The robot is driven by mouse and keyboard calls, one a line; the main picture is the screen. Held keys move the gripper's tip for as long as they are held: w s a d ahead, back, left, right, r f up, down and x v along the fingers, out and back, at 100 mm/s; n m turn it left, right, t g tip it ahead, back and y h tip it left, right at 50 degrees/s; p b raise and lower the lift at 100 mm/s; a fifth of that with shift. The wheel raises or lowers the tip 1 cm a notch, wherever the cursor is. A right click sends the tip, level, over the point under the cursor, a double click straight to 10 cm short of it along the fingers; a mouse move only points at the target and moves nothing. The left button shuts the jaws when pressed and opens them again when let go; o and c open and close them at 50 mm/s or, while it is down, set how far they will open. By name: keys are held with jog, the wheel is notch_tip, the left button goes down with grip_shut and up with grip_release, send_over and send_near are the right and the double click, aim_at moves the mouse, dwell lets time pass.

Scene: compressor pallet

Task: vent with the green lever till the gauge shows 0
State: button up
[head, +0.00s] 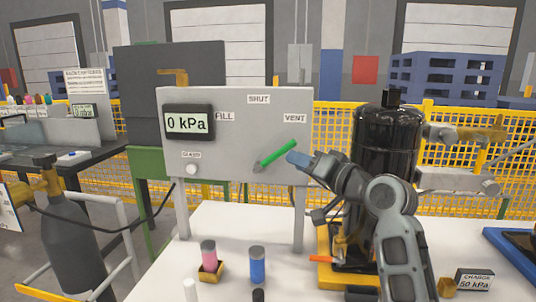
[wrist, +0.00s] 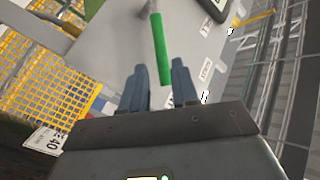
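The green lever (head: 277,153) on the grey panel (head: 240,105) slants up to the right from its dark pivot, its free end below the VENT label (head: 295,118). The gauge (head: 188,123) on the panel reads 0 kPa. My gripper (head: 297,157) is beside the lever's free end in the head view. In the wrist view the two blue-grey fingers of my gripper (wrist: 158,66) stand apart, with the green lever (wrist: 160,45) showing in the gap between them. I cannot tell whether a finger touches it.
A black tank (head: 385,140) stands behind my arm on a yellow base (head: 328,245). On the white table are a pink-topped cylinder (head: 209,257), a blue cylinder (head: 257,265) and a CHARGE 50 kPa sign (head: 475,280). A grey gas bottle (head: 68,235) stands at left.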

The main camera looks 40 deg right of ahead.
aim_at(279, 153)
jog(key=shift+w+r, duration=0.2)
jog(key=shift+w, duration=0.1)
jog(key=w, duration=0.7)
jog(key=shift+w+d, duration=0.15)
jog(key=shift+d, duration=0.2)
jog(key=shift+f, duration=0.1)
jog(key=shift+c, duration=0.2)
grip_shut()
